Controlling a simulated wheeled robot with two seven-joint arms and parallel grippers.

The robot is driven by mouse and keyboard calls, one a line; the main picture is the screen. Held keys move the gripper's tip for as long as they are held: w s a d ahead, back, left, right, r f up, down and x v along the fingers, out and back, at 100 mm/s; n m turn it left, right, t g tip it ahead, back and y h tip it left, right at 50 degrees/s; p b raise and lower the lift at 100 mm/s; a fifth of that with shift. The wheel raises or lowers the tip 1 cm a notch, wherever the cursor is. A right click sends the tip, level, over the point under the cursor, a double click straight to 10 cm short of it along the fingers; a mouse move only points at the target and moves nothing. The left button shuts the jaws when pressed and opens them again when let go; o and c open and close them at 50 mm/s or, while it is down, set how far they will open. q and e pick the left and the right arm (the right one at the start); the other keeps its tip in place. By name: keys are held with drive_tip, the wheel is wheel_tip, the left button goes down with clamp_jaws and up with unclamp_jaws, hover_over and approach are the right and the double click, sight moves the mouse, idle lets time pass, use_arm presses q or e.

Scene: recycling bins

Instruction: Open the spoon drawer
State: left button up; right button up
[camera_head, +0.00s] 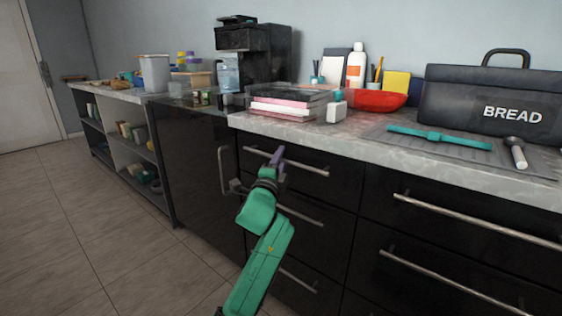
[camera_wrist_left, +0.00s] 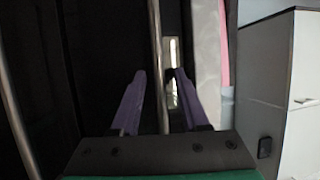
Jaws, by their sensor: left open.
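A column of black drawers with long metal bar handles stands below the counter, in front of me. The top drawer (camera_head: 335,187) of this column looks closed; no label shows which drawer holds spoons. Its bar handle (camera_head: 308,168) is at my left gripper (camera_head: 277,158), near the handle's left part. In the left wrist view, the purple fingers of my left gripper (camera_wrist_left: 160,74) are open, one on each side of the handle (camera_wrist_left: 156,40). The handle runs between them, with a gap to each finger. My right gripper is not in view.
More drawers with bar handles (camera_head: 475,222) are at the right. A black front with a vertical handle (camera_head: 223,170) is just left of my gripper. The counter holds a bread box (camera_head: 450,105), a red bowl (camera_head: 378,101) and a ladle (camera_head: 517,155). The floor (camera_head: 70,215) at left is clear.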

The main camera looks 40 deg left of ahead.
use_arm(q)
clamp_jaws()
idle(1.4)
